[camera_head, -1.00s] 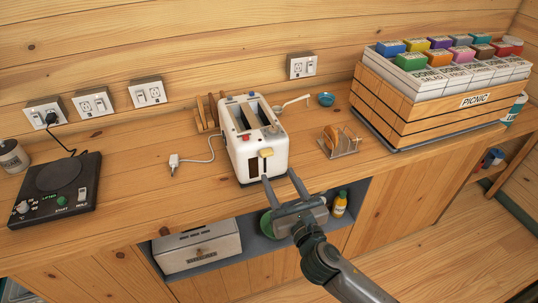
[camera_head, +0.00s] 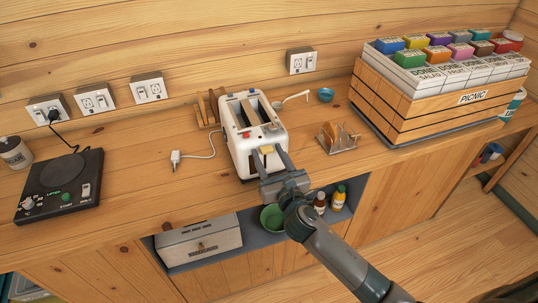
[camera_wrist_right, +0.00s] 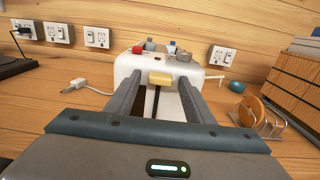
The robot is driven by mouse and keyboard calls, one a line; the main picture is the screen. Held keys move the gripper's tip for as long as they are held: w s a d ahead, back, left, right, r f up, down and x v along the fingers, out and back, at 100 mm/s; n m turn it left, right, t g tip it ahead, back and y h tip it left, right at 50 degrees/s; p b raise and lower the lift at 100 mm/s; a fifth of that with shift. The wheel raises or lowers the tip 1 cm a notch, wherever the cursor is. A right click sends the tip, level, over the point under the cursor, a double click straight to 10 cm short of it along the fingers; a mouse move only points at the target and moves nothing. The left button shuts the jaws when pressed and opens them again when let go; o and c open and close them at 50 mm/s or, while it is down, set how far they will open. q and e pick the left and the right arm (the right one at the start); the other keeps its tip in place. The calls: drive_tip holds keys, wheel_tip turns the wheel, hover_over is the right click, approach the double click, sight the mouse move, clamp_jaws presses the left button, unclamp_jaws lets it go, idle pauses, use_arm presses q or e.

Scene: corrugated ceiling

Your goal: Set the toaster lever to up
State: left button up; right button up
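The white toaster (camera_head: 239,152) stands on the wooden counter with two slots on top. Its yellow lever (camera_head: 266,149) is on the front face; in the wrist view the lever (camera_wrist_right: 160,78) sits at the top of a dark vertical slot. My right gripper (camera_head: 270,155) is open, with one finger on each side of the lever. In the wrist view the fingers (camera_wrist_right: 158,88) stand clearly apart with the lever between and beyond them; contact cannot be told. My left gripper is not in view.
A white plug (camera_head: 176,157) lies loose on the counter left of the toaster. A toast rack (camera_head: 340,143) and a wooden picnic crate (camera_head: 415,111) are to the right. A black hot plate (camera_head: 60,184) is at the left. An open shelf with a metal box (camera_head: 199,243) lies below.

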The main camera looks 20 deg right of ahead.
clamp_jaws()
wheel_tip(320, 180, down, 2)
drive_tip(key=shift+f+b, duration=0.2)
drive_tip(key=shift+b, duration=0.4)
drive_tip(key=shift+o, duration=0.5)
unclamp_jaws()
drive_tip(key=shift+s, duration=0.1)
